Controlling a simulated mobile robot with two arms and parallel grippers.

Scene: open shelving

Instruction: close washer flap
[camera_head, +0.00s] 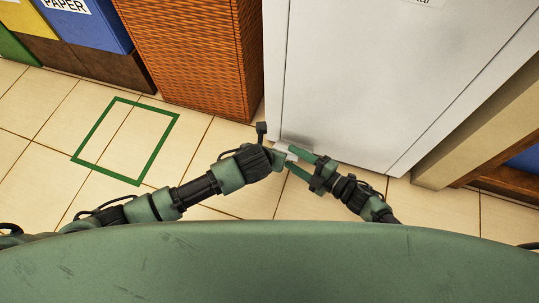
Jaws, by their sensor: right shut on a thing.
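The tall white front panel (350,75), which I take to be the washer, stands just ahead of me. A small light grey piece (292,149) sticks out at its lower left, possibly the flap; my arms partly cover it. My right gripper (289,159) reaches in from the right at this spot, its two green fingers on either side of something small and shut on it. My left gripper (279,153) comes in from the left and meets the right one there. Its fingertips are hidden or too small to read.
An orange-brown woven cabinet (190,50) stands left of the white panel. Blue (95,28) and yellow bins are at the upper left. A beige frame (480,120) is at the right. A green square outline (88,133) marks open tiled floor at the left.

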